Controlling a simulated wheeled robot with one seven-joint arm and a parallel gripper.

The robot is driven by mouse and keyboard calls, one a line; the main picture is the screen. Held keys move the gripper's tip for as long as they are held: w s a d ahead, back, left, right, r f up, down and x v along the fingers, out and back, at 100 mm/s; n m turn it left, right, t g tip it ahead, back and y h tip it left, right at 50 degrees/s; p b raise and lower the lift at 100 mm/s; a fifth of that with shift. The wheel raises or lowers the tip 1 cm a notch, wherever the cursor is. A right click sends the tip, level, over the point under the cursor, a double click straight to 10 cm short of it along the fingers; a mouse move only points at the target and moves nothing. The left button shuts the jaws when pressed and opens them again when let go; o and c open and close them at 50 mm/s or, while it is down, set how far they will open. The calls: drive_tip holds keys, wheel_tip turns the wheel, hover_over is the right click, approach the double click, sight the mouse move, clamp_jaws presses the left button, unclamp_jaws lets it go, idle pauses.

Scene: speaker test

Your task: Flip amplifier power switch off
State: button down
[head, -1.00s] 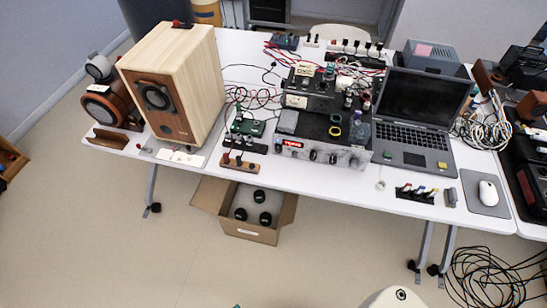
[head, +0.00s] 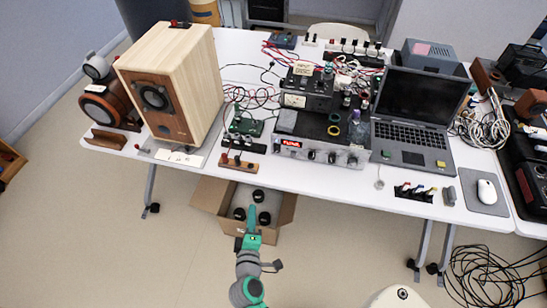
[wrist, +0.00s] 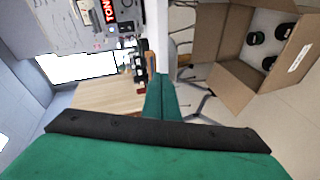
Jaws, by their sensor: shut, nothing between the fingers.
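The amplifier (head: 345,157) is a grey-fronted unit with a red lit display and several dark knobs, near the front edge of the white table. Part of its front, with the red label, shows at the top left of the wrist view (wrist: 85,22). Its power switch is too small to pick out in either view. My gripper (head: 252,210) has green fingers and is shut and empty. It is in front of the table, below and left of the amplifier in the head view. Its fingers also show in the wrist view (wrist: 161,80), apart from the amplifier.
A wooden strip with switches (head: 238,163) lies at the table (head: 330,186) edge, left of the amplifier. A wooden speaker (head: 188,75) stands further left. A laptop (head: 410,135) is to the right. An open cardboard box (head: 283,213) stands on the floor behind my gripper.

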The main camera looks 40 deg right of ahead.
drive_tip(key=w+d+r+g+h, duration=0.1)
drive_tip(key=w+d+r+h, duration=0.2)
drive_tip(key=d, duration=0.5)
drive_tip(key=shift+w+d+r+g+h, duration=0.15)
drive_tip(key=shift+w+r+g+h, duration=0.15)
drive_tip(key=shift+r, duration=0.4)
approach(277, 151)
drive_tip(key=x, duration=0.5)
drive_tip(key=shift+w+d, duration=0.2)
drive_tip(key=shift+d, duration=0.1)
drive_tip(key=shift+w+d, duration=0.2)
drive_tip(key=shift+w, duration=0.1)
